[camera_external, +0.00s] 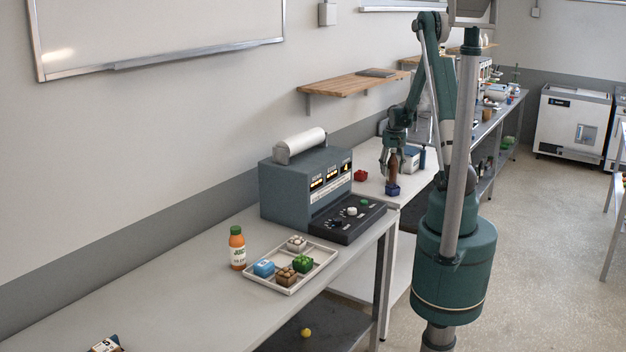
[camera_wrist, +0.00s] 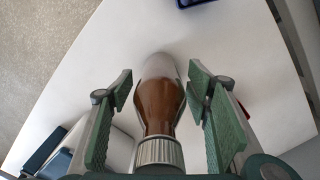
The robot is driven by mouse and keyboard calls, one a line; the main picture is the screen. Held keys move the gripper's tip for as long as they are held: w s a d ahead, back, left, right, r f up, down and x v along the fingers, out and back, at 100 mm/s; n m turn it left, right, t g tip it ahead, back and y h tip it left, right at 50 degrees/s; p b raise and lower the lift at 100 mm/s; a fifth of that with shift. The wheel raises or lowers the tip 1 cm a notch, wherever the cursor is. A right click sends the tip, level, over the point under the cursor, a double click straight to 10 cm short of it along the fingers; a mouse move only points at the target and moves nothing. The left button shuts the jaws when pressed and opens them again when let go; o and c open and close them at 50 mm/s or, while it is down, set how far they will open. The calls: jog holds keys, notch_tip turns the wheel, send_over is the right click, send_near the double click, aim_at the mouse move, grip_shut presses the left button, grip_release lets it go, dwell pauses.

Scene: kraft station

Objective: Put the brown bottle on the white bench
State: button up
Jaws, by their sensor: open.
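The brown bottle (camera_external: 393,167) has a ribbed grey cap and appears upright at the white bench (camera_external: 371,188). In the wrist view, the brown bottle (camera_wrist: 158,103) lies between the two green fingers, cap toward the camera. My gripper (camera_external: 392,162) reaches down over the bottle from above. In the wrist view, my gripper (camera_wrist: 160,90) is open, with a gap visible on each side of the bottle. The bench's white top (camera_wrist: 100,65) spreads around the bottle. In the external view the fingers partly cover the bottle, and its base is partly hidden behind a blue block.
The blue block (camera_external: 393,190) is close in front of the bottle. A white-and-blue box (camera_external: 411,158) is behind. A grey console (camera_external: 305,190) and a tray (camera_external: 325,256) occupy the nearer grey bench.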

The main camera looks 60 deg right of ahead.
jog(key=shift+r, duration=0.15)
jog(key=shift+r, duration=6)
